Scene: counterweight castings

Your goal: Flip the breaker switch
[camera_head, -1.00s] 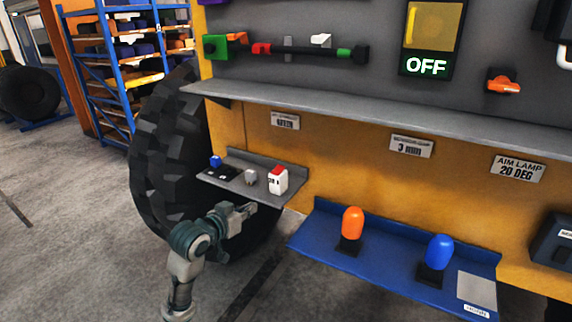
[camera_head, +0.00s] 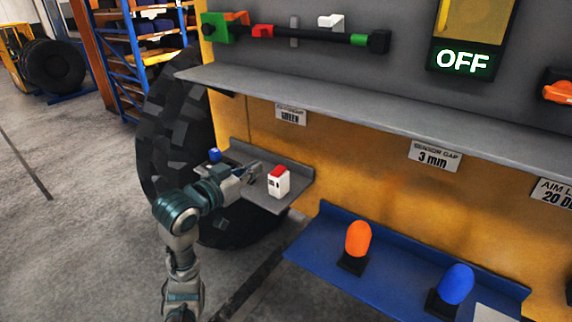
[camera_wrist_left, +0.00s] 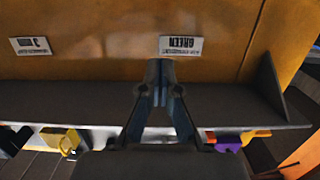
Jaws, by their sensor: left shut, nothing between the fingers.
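A small white box with a red top (camera_head: 278,181), which looks like the breaker switch, stands upright on a small grey shelf (camera_head: 268,205). My left gripper (camera_head: 256,169) is shut and empty, just left of the white box in the head view; I cannot tell whether it touches it. In the left wrist view, the closed fingers (camera_wrist_left: 160,66) point toward the orange panel, near an upside-down GREEN label (camera_wrist_left: 181,45). The white box is not discernible there. A lit OFF sign (camera_head: 463,60) shows on the upper panel. My right gripper is not in view.
A long grey ledge (camera_head: 330,106) runs above. A blue tray (camera_head: 322,236) holds an orange lamp (camera_head: 358,238) and a blue lamp (camera_head: 456,284). A large tyre (camera_head: 175,135) stands behind my left arm.

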